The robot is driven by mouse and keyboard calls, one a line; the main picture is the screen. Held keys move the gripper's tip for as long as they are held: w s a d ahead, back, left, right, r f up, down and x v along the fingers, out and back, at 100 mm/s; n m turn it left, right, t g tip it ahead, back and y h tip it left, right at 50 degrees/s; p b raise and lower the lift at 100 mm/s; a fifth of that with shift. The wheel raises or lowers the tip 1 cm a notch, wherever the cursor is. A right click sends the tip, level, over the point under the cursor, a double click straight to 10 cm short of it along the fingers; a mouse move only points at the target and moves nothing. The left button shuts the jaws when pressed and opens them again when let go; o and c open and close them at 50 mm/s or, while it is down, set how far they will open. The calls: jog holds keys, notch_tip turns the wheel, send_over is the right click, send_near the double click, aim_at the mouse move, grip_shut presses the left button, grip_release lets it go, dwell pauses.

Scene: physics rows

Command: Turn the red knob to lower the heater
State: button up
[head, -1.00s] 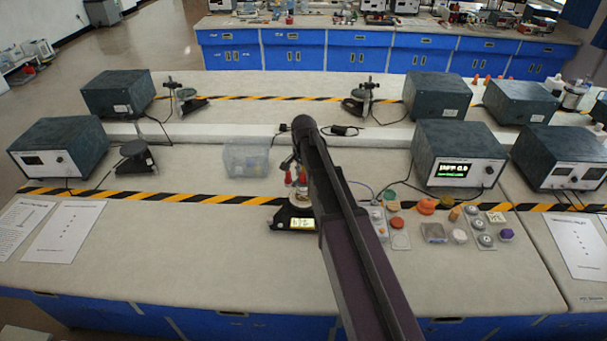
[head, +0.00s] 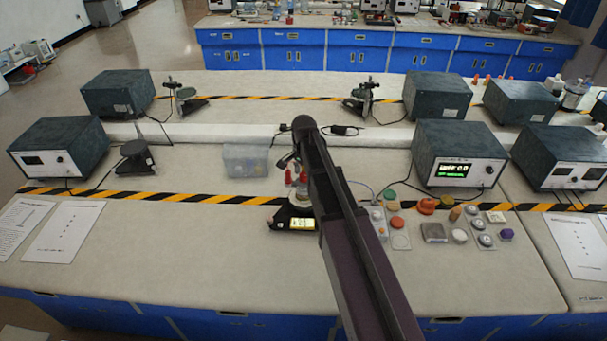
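A small dark device with a lit yellow-green display (head: 302,224) stands on the bench just in front of the striped tape, partly hidden by my arm. It has a pale round top. My gripper (head: 294,178) is above or just behind this device, small and mostly hidden by my arm. Small red parts show at the gripper's place; I cannot tell whether they are fingertips or part of an object. The finger opening is too small to make out. An orange-red round piece (head: 396,222) lies among small parts right of my arm. I cannot pick out a red knob for certain.
A clear bin (head: 246,160) stands left of my gripper. A dark instrument box (head: 458,155) with a green-lit screen stands at right, behind several small discs and blocks. Paper sheets (head: 62,237) lie at left. The front middle-left bench is clear.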

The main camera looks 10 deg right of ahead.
aim_at(303, 175)
jog(key=shift+n, duration=0.4)
jog(key=n, duration=1.6)
jog(key=shift+n, duration=0.3)
jog(key=n, duration=0.6)
notch_tip(303, 175, up, 14)
jog(key=p, duration=1.4)
jog(key=s+f+m+b, duration=0.6)
jog(key=s+f+b, duration=0.1)
jog(key=s, duration=0.4)
jog(key=s+f+m+b, duration=0.6)
jog(key=s+f+b, duration=0.2)
jog(key=s, duration=0.3)
jog(key=shift+s+a, duration=0.3)
jog(key=shift+s, duration=0.1)
dwell(0.4)
